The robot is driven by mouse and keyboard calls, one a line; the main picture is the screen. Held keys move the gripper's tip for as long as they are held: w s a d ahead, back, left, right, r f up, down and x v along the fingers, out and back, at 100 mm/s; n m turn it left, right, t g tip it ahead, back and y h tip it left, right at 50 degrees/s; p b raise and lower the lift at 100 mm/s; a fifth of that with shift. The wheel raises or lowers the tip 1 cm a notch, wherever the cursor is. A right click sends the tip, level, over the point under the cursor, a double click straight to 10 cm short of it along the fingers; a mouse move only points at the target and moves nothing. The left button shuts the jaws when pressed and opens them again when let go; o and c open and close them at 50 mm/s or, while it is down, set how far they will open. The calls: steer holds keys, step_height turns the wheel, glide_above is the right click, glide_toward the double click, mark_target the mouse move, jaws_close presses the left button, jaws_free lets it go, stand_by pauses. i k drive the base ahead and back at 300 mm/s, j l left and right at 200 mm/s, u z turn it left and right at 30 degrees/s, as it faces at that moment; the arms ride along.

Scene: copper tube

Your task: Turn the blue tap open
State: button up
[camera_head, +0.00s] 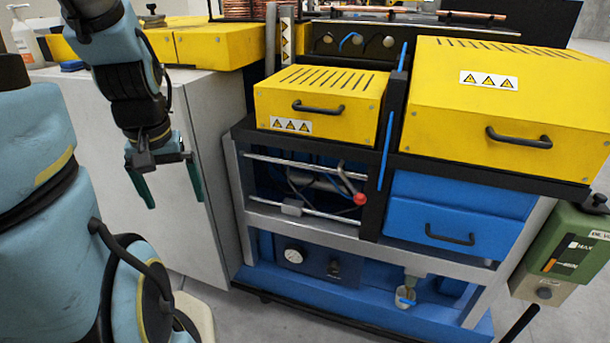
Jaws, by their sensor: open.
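My gripper (173,198) hangs at the left with its two dark green fingers pointing down. It is open and empty, in front of the white cabinet side and apart from the machine. A small curved blue handle (351,40) shows on the black back panel between round fittings, at the top middle. Another small blue part (405,297) sits below a grey fitting low on the machine's front. I cannot tell for sure which of these is the blue tap. Both are to the right of my gripper, and it touches neither.
Yellow covers (315,100) and a larger yellow cover (500,100) stand on the machine. A red-knobbed lever (359,198) sits in the open bay. A blue drawer (455,215) is below right, and a green box (568,245) juts out at the right.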

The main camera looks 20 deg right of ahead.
mark_target(402, 300)
steer(key=i+z, duration=0.15)
steer(key=i, duration=0.5)
steer(key=z, duration=1.4)
